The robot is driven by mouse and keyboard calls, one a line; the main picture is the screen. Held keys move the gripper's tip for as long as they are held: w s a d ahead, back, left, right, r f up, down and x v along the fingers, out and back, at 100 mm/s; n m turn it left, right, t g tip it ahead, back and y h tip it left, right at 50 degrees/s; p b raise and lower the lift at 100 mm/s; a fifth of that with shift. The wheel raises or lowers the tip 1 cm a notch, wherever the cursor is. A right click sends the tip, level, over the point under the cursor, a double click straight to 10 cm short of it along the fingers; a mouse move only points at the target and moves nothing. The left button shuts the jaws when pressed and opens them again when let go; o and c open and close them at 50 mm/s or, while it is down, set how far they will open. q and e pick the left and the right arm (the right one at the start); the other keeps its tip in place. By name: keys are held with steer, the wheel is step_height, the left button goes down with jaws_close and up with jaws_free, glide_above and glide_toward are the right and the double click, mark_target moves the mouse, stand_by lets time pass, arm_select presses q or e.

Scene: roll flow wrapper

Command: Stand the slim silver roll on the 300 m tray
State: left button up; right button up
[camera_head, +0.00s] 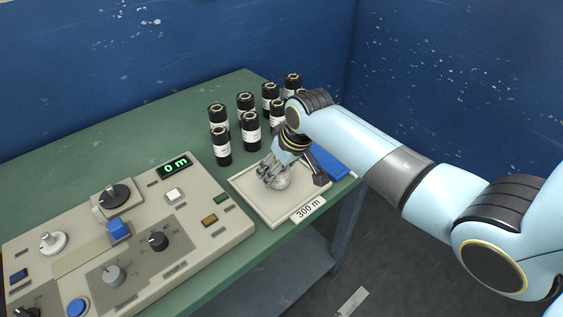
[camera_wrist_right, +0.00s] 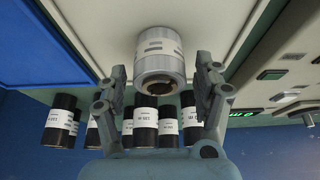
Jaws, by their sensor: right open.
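The slim silver roll (camera_head: 282,183) stands upright on the 300 m tray (camera_head: 254,202) in the head view, partly hidden by my right gripper (camera_head: 273,178). In the right wrist view the silver roll (camera_wrist_right: 160,48) shows its pale label and the dark core hole in its end. The fingers of my right gripper (camera_wrist_right: 161,78) are open, one on each side of the roll's near end, with a visible gap on both sides. The tray (camera_wrist_right: 215,20) is the pale surface behind the roll. My left gripper is not in view.
Several black rolls (camera_head: 221,146) with white labels stand at the back of the green table (camera_head: 165,118). A blue block-like item (camera_head: 330,162) lies right of the tray. A control panel (camera_head: 135,235) with knobs and a display reading 0 m fills the left side.

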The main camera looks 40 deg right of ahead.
steer(key=p+v, duration=0.1)
steer(key=v, duration=1.1)
steer(key=s+a+r+h, duration=0.1)
steer(key=s+a+r, duration=0.1)
steer(key=s, duration=0.9)
steer(key=s+a+r, duration=0.1)
steer(key=s+a, duration=0.1)
steer(key=s, duration=0.9)
step_height(320, 180, down, 34)
steer(key=s+d+g+b, duration=0.2)
steer(key=d+b, duration=0.1)
steer(key=b, duration=0.5)
steer(key=s+f+g+b, duration=0.1)
steer(key=s+f+b, duration=0.4)
steer(key=s+f, duration=1.3)
step_height(320, 180, down, 3)
steer(key=shift+s+d+f, duration=0.15)
steer(key=shift+d+f, duration=0.05)
steer(key=shift+d, duration=0.15)
